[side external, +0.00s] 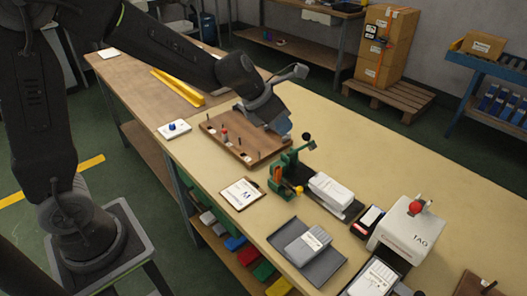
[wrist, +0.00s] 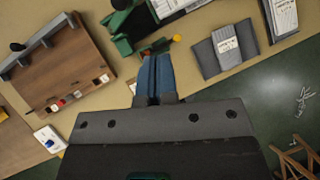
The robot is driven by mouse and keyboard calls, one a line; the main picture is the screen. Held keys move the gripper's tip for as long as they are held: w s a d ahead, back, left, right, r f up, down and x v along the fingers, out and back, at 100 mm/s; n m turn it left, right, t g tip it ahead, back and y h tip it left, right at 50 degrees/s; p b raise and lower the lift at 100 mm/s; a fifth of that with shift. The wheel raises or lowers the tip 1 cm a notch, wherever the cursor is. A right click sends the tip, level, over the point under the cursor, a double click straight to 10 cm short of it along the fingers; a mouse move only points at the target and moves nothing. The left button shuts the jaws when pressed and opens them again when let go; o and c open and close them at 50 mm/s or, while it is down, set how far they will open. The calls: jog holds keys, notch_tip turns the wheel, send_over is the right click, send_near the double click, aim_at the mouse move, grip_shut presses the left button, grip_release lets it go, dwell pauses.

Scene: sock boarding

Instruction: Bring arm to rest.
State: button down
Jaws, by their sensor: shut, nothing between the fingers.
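My gripper (side external: 285,129) is above the right end of a brown wooden board (side external: 222,125) in the side external view. Its blue fingers (wrist: 154,66) are together in the wrist view, with nothing held. The board has upright pegs along it and small items on it; it also shows at the left of the wrist view (wrist: 62,70). My arm reaches from the left of the side external view over the bench. Part of the board's far side is hidden by the gripper.
White packs (side external: 330,188), a grey tray (side external: 322,262) and a TAG box (side external: 405,232) sit further right. A clipboard (side external: 241,194) and a blue-button plate (side external: 174,128) lie near the front edge. Bare bench (side external: 350,150) lies behind.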

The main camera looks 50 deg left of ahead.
jog(key=s+a+r+m+y, duration=0.1)
jog(key=s+a+r+m, duration=0.1)
jog(key=s+m, duration=1)
jog(key=s+a+r+m+y, duration=0.2)
jog(key=s+r+m, duration=0.3)
jog(key=s+m, duration=0.7)
jog(key=m, duration=0.8)
jog(key=shift+m, duration=0.3)
jog(key=shift+w, duration=0.1)
